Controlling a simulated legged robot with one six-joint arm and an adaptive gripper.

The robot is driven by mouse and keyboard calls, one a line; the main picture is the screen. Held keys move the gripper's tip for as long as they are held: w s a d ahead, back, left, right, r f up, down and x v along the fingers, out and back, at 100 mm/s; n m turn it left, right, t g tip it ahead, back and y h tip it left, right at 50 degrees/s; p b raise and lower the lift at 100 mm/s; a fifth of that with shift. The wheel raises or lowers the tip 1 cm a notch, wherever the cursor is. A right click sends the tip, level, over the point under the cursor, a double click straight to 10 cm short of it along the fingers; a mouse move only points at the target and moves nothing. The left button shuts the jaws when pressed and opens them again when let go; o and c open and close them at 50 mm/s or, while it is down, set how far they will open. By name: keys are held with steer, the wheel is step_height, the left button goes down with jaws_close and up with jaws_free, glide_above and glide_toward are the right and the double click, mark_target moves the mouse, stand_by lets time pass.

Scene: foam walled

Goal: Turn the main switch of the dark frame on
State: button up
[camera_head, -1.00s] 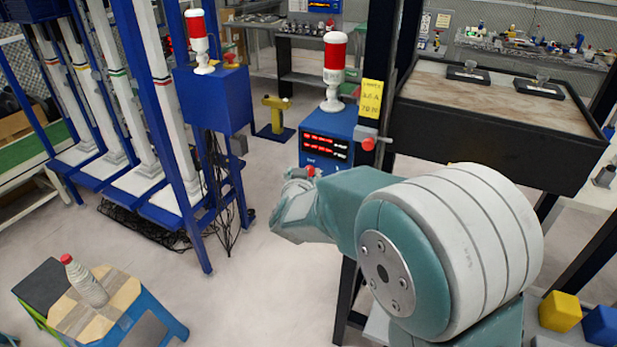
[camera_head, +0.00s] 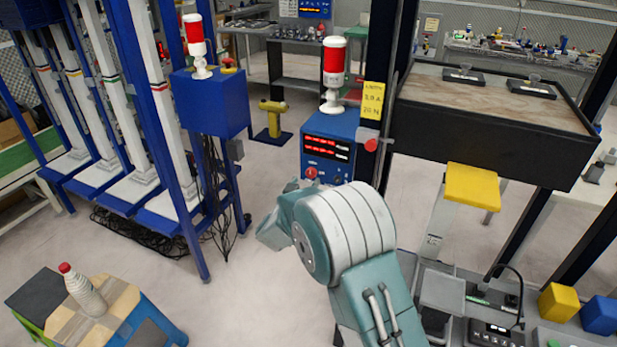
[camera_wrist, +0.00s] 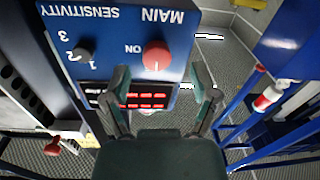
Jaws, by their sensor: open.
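The main switch is a round red knob (camera_wrist: 156,55) on a blue panel (camera_wrist: 110,30), upside down in the wrist view. A white line on it points toward the picture's bottom, and "ON" is printed left of it. In the head view the red knob (camera_head: 311,173) is on the front of the blue box (camera_head: 327,128), beside the dark frame's post (camera_head: 378,60). My gripper (camera_wrist: 162,80) is open and empty, its fingers to either side just below the knob in the wrist view. No contact with the knob shows. In the head view my wrist hides the fingers.
A dark sensitivity knob (camera_wrist: 84,53) sits beside the main knob. A red button (camera_head: 371,145) is on the post. A red and white lamp (camera_head: 334,72) tops the box. A blue frame with columns stands left. A stool with a bottle (camera_head: 84,290) is at lower left.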

mark_target(311, 173)
steer(key=shift+x, duration=1.05)
steer(key=shift+w+d, duration=0.25)
steer(key=shift+d, duration=0.05)
steer(key=shift+a, duration=0.1)
jaws_close()
